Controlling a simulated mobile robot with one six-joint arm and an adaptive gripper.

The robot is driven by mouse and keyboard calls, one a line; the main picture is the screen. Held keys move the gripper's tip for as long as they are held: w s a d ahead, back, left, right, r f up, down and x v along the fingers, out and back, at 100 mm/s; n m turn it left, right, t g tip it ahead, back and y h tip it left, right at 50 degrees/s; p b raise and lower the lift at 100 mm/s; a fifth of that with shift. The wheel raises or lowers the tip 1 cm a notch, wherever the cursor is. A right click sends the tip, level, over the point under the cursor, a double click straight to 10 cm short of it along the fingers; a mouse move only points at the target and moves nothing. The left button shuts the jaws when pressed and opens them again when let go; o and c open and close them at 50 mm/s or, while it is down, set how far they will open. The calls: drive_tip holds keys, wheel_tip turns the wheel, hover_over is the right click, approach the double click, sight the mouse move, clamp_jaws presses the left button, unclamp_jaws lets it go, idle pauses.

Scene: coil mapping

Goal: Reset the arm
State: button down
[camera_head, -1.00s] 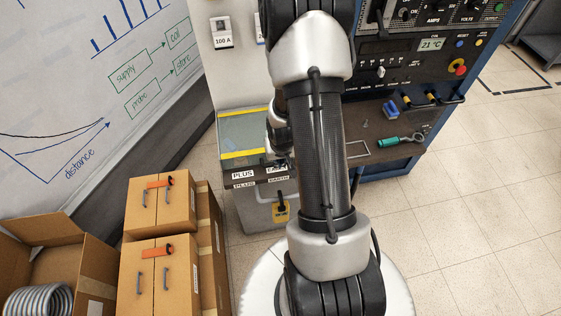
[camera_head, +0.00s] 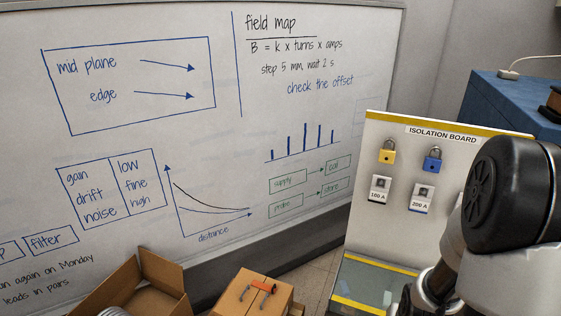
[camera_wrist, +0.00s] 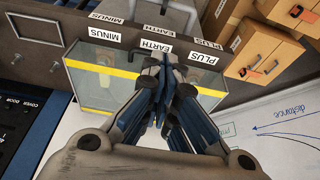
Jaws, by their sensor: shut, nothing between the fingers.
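My arm (camera_head: 500,240) fills the lower right corner of the head view, showing a black joint cap and silver links. My gripper is outside the head view. In the wrist view my gripper (camera_wrist: 165,62) points up the picture, with its dark blue-grey fingers together and nothing between them. The fingertips show in front of a glass-topped case with yellow strips (camera_wrist: 95,80), near the EARTH and PLUS labels. I cannot tell the exact gap between the fingertips and the case.
The isolation board (camera_head: 390,230) with padlocks stands beside my arm. The whiteboard (camera_head: 120,150) spans the left. A closed cardboard box (camera_head: 240,297) and an open carton (camera_head: 150,280) sit below it. A blue cabinet (camera_head: 500,105) is at far right.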

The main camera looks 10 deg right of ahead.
drive_tip(key=w+a+r+n+b, duration=0.1)
drive_tip(key=w+a+r+n, duration=0.1)
drive_tip(key=a+r, duration=0.5)
drive_tip(key=s+a+r+n+t+y+b, duration=0.1)
drive_tip(key=s+a+r+n, duration=0.3)
drive_tip(key=s+a+r, duration=0.8)
wheel_tip(320, 180, up, 3)
drive_tip(key=shift+s+a+r+t+y+b, duration=0.1)
drive_tip(key=shift+s+a+t+y+b, duration=0.2)
drive_tip(key=shift+b, duration=0.55)
